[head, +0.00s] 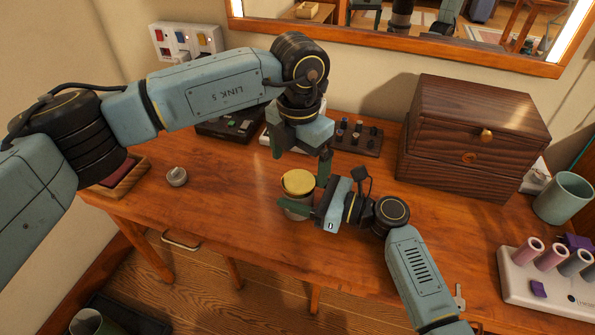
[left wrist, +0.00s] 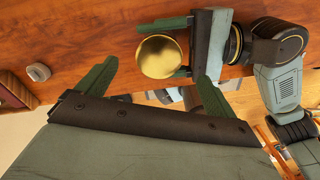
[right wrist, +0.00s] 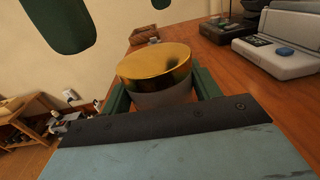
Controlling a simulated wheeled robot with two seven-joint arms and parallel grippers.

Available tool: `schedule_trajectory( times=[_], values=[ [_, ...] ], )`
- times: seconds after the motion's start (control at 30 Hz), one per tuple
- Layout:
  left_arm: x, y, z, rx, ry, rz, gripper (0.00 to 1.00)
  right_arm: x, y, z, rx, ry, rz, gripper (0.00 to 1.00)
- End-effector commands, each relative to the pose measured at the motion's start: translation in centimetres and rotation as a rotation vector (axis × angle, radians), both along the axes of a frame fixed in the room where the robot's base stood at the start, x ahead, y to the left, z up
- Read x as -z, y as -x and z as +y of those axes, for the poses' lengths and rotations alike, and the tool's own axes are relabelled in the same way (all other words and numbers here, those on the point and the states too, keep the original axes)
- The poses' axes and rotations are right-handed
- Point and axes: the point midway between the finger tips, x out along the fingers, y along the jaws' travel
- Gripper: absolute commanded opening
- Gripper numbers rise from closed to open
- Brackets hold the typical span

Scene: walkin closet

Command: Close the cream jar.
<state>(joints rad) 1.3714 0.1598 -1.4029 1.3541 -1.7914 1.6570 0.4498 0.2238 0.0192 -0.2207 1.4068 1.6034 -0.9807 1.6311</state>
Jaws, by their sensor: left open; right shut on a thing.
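The cream jar (head: 297,207) stands at the middle of the wooden table, with its round gold lid (head: 298,181) on top. The lid also shows in the left wrist view (left wrist: 159,56) and the right wrist view (right wrist: 155,66). Pale jar wall (right wrist: 163,98) shows below it; I cannot tell whether the lid is screwed tight. My right gripper (head: 302,198) comes from the right and is shut on the jar body, one finger on each side. My left gripper (head: 301,156) is open and empty, pointing down above the jar; its fingers are clear of the lid.
A small grey knob-like object (head: 176,177) lies on the table to the left. A dark wooden box (head: 470,140), a green cup (head: 564,198) and a white spool holder (head: 545,282) stand to the right. Dark trays (head: 228,128) line the back near the wall. The table front left is clear.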

Motion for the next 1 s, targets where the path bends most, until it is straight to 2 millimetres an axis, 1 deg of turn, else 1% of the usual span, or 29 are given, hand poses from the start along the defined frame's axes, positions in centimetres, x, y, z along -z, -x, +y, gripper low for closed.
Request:
schedule_trajectory(
  times=[0.03,0.1,0.2,0.33,0.4,0.5,0.77,0.8,0.97,1.0],
  values=[
    [-1.3,-0.1,0.1,-0.001,0.0,-0.006,0.93,0.1,0.1,0.0,-0.002,0.001,0.002,0.0],
    [-2.8,-0.2,0.1,-0.002,0.0,-0.006,0.93,0.1,0.1,0.0,-0.002,0.001,0.002,0.0],
    [-4.7,-0.2,0.2,-0.003,-0.002,-0.005,0.93,0.1,0.1,0.0,-0.003,0.001,0.001,0.0],
    [-6.6,-0.2,0.2,-0.005,-0.004,-0.005,0.93,0.1,0.1,0.0,-0.003,0.001,0.001,0.0],
    [-7.2,-0.2,0.2,-0.005,-0.004,-0.005,0.93,0.1,0.1,0.1,-0.004,0.001,0.001,0.0],
    [-7.6,-0.2,0.3,-0.005,-0.005,-0.004,0.93,0.1,0.1,0.1,-0.004,0.001,0.001,0.0],
    [-7.7,-0.2,0.3,-0.006,-0.005,-0.003,0.93,0.1,0.2,0.1,-0.004,0.0,0.002,0.0],
    [-7.7,-0.2,0.3,-0.006,-0.005,-0.003,0.93,0.1,0.2,0.1,-0.004,0.0,0.002,0.64],
    [-7.7,-0.2,0.3,-0.006,-0.005,-0.003,0.93,0.1,0.1,0.1,-0.003,-0.001,0.002,0.85],
    [-7.6,-0.2,0.3,-0.006,-0.005,-0.003,0.93,0.1,0.1,0.1,-0.003,0.0,0.001,0.87]
  ],
)
